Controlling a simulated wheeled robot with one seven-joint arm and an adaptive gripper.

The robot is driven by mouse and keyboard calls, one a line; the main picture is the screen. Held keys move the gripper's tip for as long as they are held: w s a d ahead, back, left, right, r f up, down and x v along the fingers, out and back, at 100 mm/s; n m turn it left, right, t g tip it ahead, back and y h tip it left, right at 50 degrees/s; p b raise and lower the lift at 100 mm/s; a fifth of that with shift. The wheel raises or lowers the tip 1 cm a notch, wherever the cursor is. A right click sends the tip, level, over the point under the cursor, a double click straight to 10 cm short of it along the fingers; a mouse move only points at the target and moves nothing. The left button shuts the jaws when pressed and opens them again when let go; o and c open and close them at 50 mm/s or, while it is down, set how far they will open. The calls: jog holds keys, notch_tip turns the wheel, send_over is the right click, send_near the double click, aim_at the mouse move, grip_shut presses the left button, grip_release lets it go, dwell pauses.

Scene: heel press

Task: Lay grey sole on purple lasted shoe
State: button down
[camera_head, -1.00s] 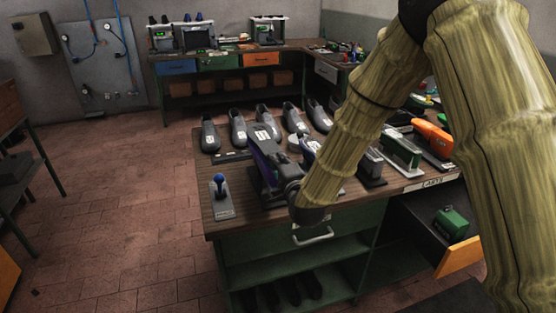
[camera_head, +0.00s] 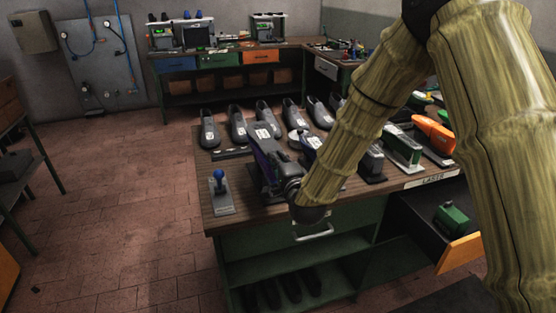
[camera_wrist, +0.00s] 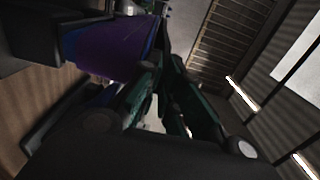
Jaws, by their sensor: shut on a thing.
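The purple lasted shoe (camera_head: 262,158) stands at the near left part of the bench, with its purple side showing. A grey piece with a white label (camera_head: 265,131) shows at its upper end; I cannot tell whether it is the sole or part of the shoe. My gripper (camera_head: 287,178) is low at the right of the purple shoe, close against it in the picture. In the wrist view the purple shoe (camera_wrist: 108,45) fills the upper left, beside my dark green fingers (camera_wrist: 165,85). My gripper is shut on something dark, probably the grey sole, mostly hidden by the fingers.
A row of grey shoes (camera_head: 238,125) stands behind. A blue-knobbed stand (camera_head: 220,190) is left of the purple shoe. An open drawer (camera_head: 455,230) juts out below.

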jog(key=c, duration=1.5)
grip_release()
jog(key=shift+s+f, duration=0.1)
jog(key=shift+f, duration=0.15)
jog(key=v, duration=1.1)
jog(key=shift+s+d, duration=0.15)
jog(key=shift+s, duration=0.25)
